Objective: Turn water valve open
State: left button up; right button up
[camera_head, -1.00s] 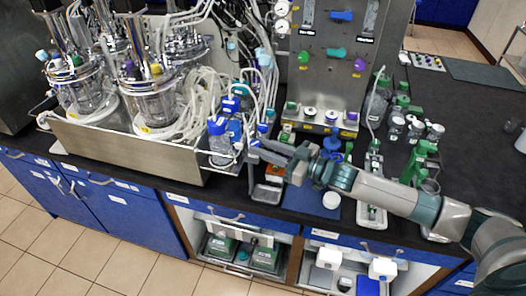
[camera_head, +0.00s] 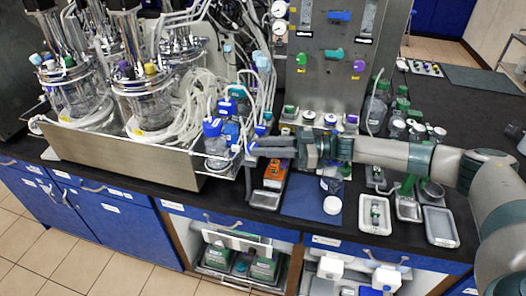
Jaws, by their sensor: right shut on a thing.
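My right gripper (camera_head: 254,147) reaches in from the right, level above the bench, with its fingertips at the right end of the steel bioreactor tray (camera_head: 125,157). It is shut on a small part there, which the fingers hide almost wholly; by its place it looks to be the water valve. I cannot make out the valve's handle or its angle. Blue-capped bottles (camera_head: 216,140) stand just left of the fingertips. My left gripper is not in view.
Glass bioreactors (camera_head: 142,95) with loose tubing stand in the steel tray. Below my right arm are an orange box (camera_head: 275,172), a blue mat (camera_head: 298,200) and small trays (camera_head: 440,227) near the bench's front edge. The black bench (camera_head: 455,115) at right is largely free.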

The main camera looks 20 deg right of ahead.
jog(key=shift+w+r+n+g+y+b, duration=0.15)
jog(key=shift+n+g+b, duration=0.25)
jog(key=shift+g, duration=0.2)
jog(key=shift+w+f+n+g+y+b, duration=0.15)
jog(key=shift+n+g+b, duration=0.1)
jog(key=shift+n+g, duration=0.25)
jog(key=shift+r, duration=0.1)
jog(key=o, duration=1)
jog(key=shift+o, duration=0.2)
jog(key=shift+a, duration=0.1)
